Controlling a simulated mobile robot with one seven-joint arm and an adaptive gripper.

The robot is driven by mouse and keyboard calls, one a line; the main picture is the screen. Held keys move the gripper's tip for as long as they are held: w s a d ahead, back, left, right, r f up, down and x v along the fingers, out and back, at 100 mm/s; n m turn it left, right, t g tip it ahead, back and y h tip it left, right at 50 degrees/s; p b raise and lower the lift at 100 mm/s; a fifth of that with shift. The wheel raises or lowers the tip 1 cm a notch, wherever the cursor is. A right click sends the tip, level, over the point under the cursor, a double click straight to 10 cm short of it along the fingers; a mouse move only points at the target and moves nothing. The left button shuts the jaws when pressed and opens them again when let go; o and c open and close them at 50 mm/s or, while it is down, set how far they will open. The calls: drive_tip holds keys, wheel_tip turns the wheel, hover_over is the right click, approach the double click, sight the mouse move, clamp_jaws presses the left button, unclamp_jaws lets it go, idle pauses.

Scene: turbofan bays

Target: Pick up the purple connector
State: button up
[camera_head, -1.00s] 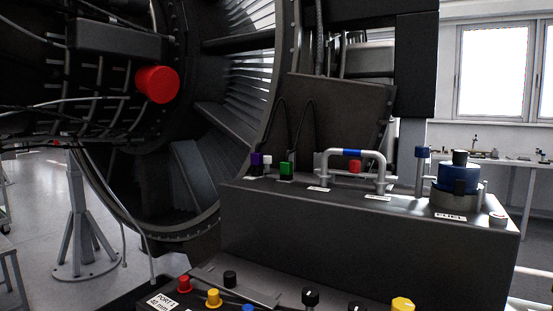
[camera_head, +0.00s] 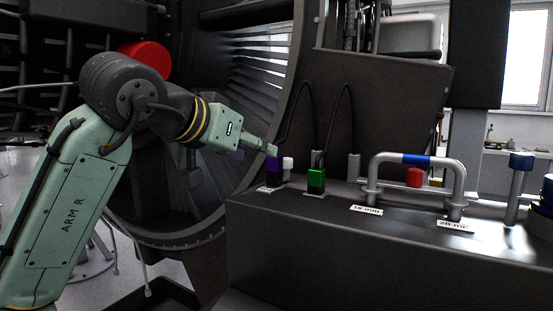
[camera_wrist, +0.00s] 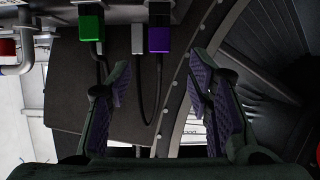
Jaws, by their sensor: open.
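The purple connector (camera_head: 273,166) stands at the left end of the dark bench top, on a light label plate. Its dark lower part is partly in shadow. In the wrist view, the purple connector (camera_wrist: 159,40) shows at the top, beyond the fingertips and roughly in line with the gap between them. My gripper (camera_head: 256,152) is just left of the connector, with one finger close to or overlapping it in the head view. In the wrist view my gripper (camera_wrist: 160,78) is open, with purple finger pads apart and nothing between them. I cannot tell whether a finger touches the connector.
A grey pipe handle with a blue band (camera_head: 417,159) is further right. The red cylinder (camera_head: 146,57) is behind my arm.

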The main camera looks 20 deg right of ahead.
sight(279, 157)
drive_tip(key=p+x, duration=0.2)
drive_tip(key=x, duration=0.5)
drive_tip(key=shift+w+d, duration=0.2)
drive_tip(key=shift+r, duration=0.1)
drive_tip(key=shift+c, duration=0.3)
clamp_jaws()
